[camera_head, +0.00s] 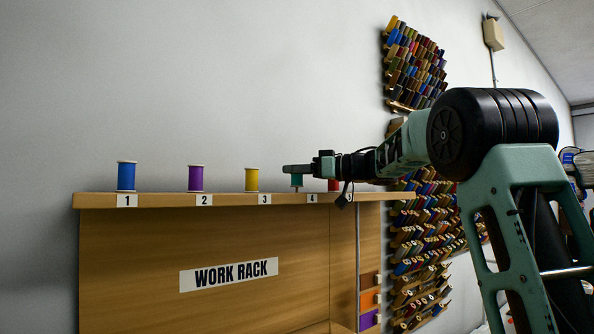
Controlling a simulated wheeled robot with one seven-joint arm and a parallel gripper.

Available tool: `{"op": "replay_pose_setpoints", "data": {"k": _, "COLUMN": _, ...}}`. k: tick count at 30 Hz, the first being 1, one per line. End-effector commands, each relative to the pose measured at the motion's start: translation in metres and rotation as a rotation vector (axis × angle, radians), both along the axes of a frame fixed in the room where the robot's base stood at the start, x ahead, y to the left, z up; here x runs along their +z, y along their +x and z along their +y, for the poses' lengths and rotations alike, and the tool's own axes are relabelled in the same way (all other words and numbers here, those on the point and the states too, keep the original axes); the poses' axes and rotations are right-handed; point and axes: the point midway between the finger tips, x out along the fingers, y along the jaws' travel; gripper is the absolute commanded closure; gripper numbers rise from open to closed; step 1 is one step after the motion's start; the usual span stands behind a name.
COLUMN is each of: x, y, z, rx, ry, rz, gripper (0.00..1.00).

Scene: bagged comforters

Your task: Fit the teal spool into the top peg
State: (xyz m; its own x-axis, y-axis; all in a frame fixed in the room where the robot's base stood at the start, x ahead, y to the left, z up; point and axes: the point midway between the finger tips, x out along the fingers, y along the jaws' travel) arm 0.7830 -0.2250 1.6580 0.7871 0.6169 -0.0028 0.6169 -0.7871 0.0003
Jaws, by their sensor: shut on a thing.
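The teal spool (297,181) is on the work rack's top shelf (160,200), above the label 4. My gripper (297,169) reaches in from the right and is shut on the spool's upper part, hiding its top. The spool looks upright. I cannot tell whether its base touches the shelf. Small light pegs or knobs stick out at the rack's lower right, one above another; the uppermost (377,279) is above an orange panel (369,300) and a purple panel (367,320). I cannot tell for sure which is the top peg.
Blue (126,176), purple (196,178) and yellow (252,179) spools stand left of my gripper. A red spool (333,185) stands close on its right, partly hidden by my arm. Wall racks of many spools (416,65) are behind my arm. Space above the shelf's left is clear.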

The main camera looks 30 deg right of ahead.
Motion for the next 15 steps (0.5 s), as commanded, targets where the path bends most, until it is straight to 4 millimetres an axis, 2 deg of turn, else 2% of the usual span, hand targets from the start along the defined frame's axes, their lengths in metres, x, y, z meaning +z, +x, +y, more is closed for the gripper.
{"op": "replay_pose_setpoints", "data": {"k": 15, "x": -0.0080, "y": 0.0000, "z": 0.0000, "rx": 0.000, "ry": 0.001, "rz": 0.001, "gripper": 0.92}}
